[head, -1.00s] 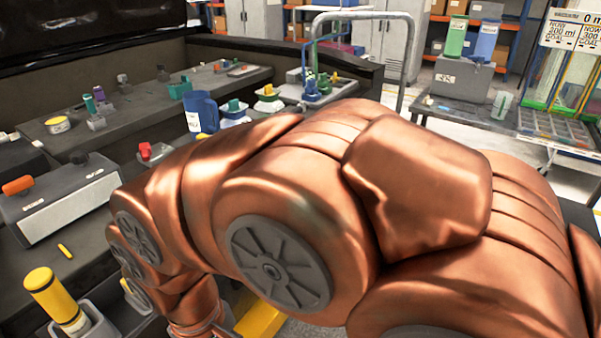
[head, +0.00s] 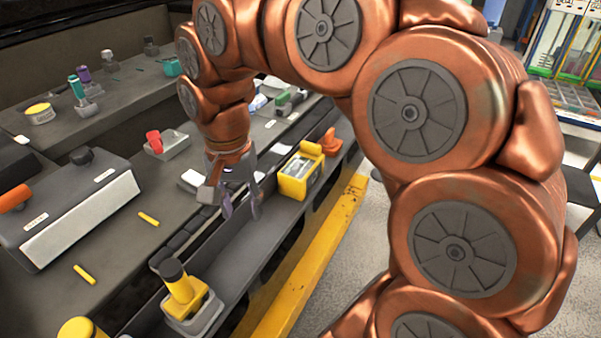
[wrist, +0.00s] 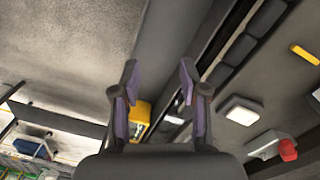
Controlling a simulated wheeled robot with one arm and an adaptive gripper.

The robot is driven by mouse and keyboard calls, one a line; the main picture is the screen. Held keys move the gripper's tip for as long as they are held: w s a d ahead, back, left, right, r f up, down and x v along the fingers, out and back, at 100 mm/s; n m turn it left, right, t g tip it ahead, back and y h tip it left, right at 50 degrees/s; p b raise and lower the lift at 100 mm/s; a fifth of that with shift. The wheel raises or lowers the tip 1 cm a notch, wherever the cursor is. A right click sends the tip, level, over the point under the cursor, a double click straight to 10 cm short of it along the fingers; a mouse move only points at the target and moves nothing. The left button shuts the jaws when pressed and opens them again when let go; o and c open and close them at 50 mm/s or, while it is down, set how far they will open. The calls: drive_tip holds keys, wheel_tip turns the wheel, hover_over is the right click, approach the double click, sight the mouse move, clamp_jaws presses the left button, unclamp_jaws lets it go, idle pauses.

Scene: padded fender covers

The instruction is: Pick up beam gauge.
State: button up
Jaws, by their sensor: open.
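My gripper (head: 242,208) hangs over the dark ledge at the near edge of the bench, fingers pointing down. In the wrist view its two purple-padded fingers (wrist: 157,75) are apart with nothing between them. No thing is clearly marked as the beam gauge, so I cannot tell for sure which it is. A yellow boxy device with a dark-framed front (head: 297,176) stands right of my gripper, apart from it. A yellow thing also shows beside the left finger in the wrist view (wrist: 141,112). A yellow, black-topped tool (head: 178,284) stands in a grey holder in front of my gripper.
A grey box with an orange handle (head: 70,205) stands at left. A red cup (head: 154,141) sits in a grey tray. Yellow sticks (head: 148,219) lie on the bench. An orange item (head: 329,141) is beyond the yellow device. A yellow rail (head: 310,270) edges the floor.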

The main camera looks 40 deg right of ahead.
drive_tip(key=w+d+r+m, duration=0.4)
drive_tip(key=w+d+m, duration=0.4)
drive_tip(key=d+m, duration=0.25)
drive_tip(key=m, duration=1.2)
hover_over(311, 143)
drive_tip(key=f, duration=0.1)
drive_tip(key=shift+s+a+f, duration=0.15)
drive_tip(key=shift+a+f, duration=0.1)
drive_tip(key=shift+f, duration=0.4)
drive_tip(key=shift+s+a+f, duration=0.1)
drive_tip(key=shift+a+f, duration=0.1)
drive_tip(key=shift+f, duration=0.45)
drive_tip(key=f+p, duration=0.2)
drive_tip(key=f, duration=0.1)
drive_tip(key=shift+w+d+f, duration=0.2)
drive_tip(key=shift+d, duration=0.15)
drive_tip(key=shift+f, duration=0.85)
clamp_jaws()
